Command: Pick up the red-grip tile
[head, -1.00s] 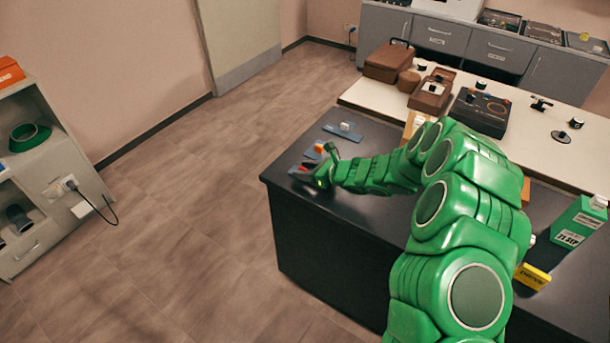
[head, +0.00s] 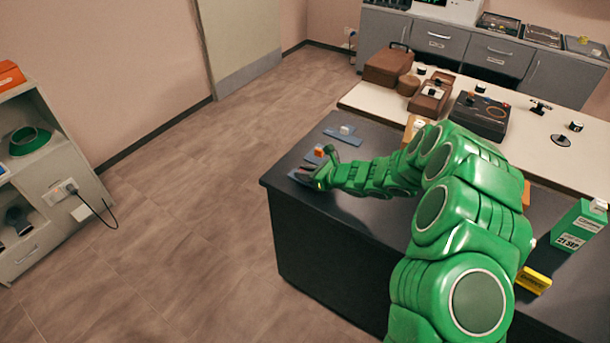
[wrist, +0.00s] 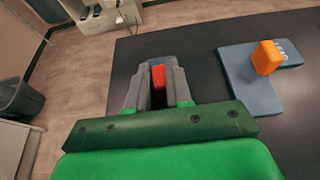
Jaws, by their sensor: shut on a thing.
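The red grip (wrist: 158,82) of the red-grip tile sits between the two grey fingers of my gripper (wrist: 155,85) in the wrist view. My gripper is shut on it. The tile's base is mostly hidden by the fingers. In the head view my gripper (head: 312,177) is low over the left end of the dark counter (head: 292,216), and I cannot tell whether the tile touches the counter.
A blue-grey tile with an orange grip (wrist: 267,57) lies just right of my gripper. Another tile with a white grip (head: 345,130) lies farther back. A green box (head: 578,226) and a yellow block (head: 533,279) stand at the counter's right.

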